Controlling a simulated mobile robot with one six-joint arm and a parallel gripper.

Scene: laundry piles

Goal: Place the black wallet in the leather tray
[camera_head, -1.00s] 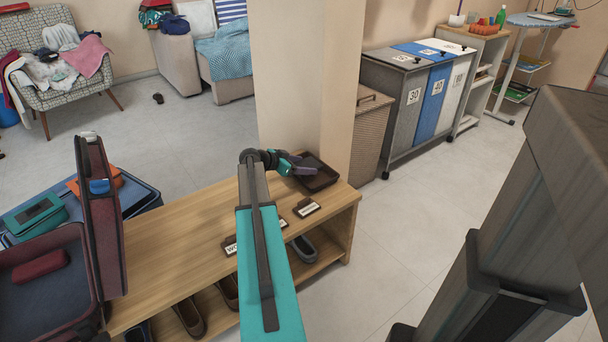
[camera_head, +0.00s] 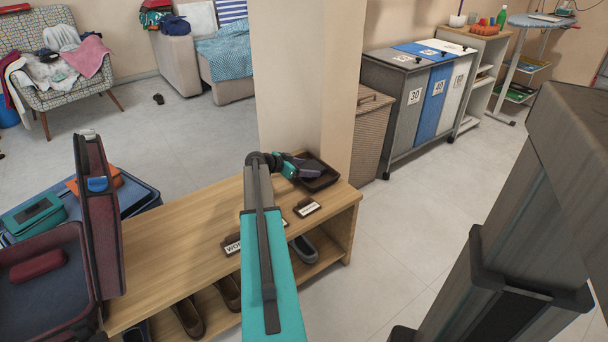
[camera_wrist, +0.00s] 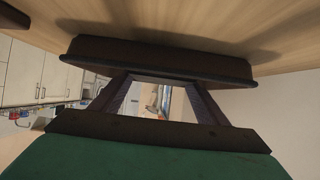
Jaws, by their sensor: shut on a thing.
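The dark leather tray (camera_head: 322,187) sits at the far right end of the wooden bench, beside the pillar. It also shows in the wrist view (camera_wrist: 160,62), upside down, just beyond my fingers. My gripper (camera_head: 308,168) reaches over the left part of the tray, its dark fingers pointing right and down. It is shut on a dark thing, taken to be the black wallet, which blends with the fingers and tray. In the wrist view my gripper (camera_wrist: 160,90) has its fingertips hidden behind the tray's rim, and the wallet cannot be made out there.
The bench (camera_head: 185,225) carries small label signs (camera_head: 307,208) near its front edge, with shoes on the shelf below. An open suitcase (camera_head: 45,290) stands at the left. The pillar (camera_head: 305,90) rises close behind the tray. The bench's middle is mostly clear.

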